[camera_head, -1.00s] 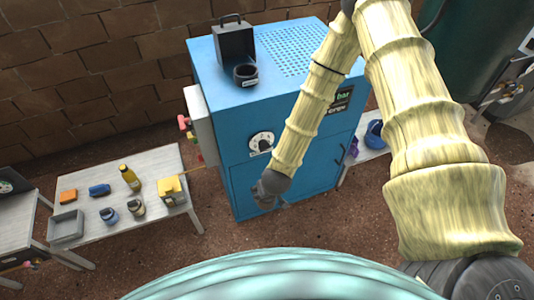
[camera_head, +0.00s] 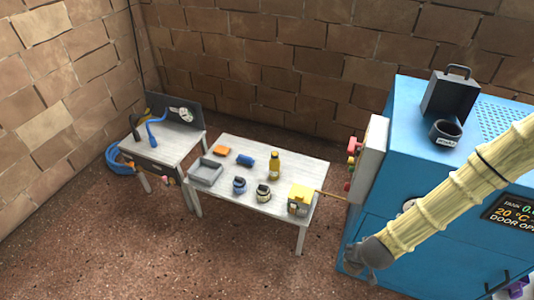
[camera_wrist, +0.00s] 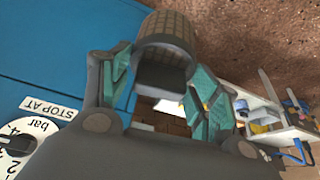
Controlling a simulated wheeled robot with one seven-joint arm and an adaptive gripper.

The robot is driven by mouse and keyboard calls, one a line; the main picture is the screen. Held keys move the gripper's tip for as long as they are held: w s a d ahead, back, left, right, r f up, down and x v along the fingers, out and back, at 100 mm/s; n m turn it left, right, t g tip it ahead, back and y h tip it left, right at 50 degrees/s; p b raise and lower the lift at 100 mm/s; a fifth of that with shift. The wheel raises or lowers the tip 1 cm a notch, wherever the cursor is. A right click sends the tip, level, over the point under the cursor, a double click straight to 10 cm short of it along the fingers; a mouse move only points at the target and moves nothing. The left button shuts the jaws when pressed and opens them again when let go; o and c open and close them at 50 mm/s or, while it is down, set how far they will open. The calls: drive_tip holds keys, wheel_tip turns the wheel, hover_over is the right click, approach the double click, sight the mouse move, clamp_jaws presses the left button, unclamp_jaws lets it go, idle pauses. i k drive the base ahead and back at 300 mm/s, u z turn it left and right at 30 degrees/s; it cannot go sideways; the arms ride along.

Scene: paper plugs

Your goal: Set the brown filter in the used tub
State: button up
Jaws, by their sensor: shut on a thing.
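A brown mesh-sided filter (camera_wrist: 170,28) is between the teal finger pads of my gripper (camera_wrist: 160,85) in the wrist view; the gripper is shut on it. In the head view my gripper (camera_head: 368,258) hangs in front of the blue cabinet's left side, above the floor; the filter is not clear there. A dark round tub (camera_head: 446,133) with a pale label stands on the blue cabinet; the label is too small to read surely. A blue jar (camera_head: 239,186) and a cream-dark jar (camera_head: 263,194) stand on the white table. I cannot tell which vessel is marked used.
The blue cabinet (camera_head: 400,170) is at the right, with a dark case (camera_head: 449,92) on top. Open floor lies in front.

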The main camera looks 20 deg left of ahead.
sight(206, 174)
drive_tip(key=u, duration=2.5)
drive_tip(key=i, duration=2.55)
drive_tip(key=z, duration=2.2)
